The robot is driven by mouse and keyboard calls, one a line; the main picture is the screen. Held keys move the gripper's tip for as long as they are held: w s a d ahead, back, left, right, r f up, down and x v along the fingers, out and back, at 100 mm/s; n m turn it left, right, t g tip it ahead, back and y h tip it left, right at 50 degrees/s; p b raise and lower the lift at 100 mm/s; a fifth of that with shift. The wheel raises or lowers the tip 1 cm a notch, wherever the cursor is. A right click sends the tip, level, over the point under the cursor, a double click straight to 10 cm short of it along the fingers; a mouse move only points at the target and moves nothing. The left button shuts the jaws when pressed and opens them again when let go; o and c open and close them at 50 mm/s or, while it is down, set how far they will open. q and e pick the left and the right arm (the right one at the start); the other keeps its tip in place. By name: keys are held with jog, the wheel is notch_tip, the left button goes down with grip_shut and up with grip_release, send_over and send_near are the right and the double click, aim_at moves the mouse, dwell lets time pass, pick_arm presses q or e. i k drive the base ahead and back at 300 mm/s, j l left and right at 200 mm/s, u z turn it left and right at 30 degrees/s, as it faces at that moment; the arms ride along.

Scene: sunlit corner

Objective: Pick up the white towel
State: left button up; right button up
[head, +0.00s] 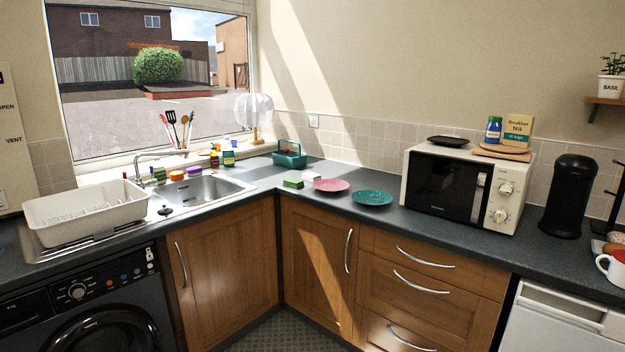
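I cannot make out a white towel for certain in the head view. A small green and white block (293,183) lies on the dark worktop (262,183) near the corner, left of the pink plate. A small pale piece just behind it is too small to identify. Neither of my grippers is in view.
A white dish rack (86,214) stands left of the sink (203,191). A pink plate (331,185), a teal plate (372,198) and a green caddy (290,158) are near the corner. A microwave (461,187) and black canister (567,197) stand right.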

aim_at(311, 177)
jog(key=i+u, duration=0.15)
jog(key=i, duration=0.55)
jog(key=i+l+u, duration=0.15)
jog(key=i, duration=0.5)
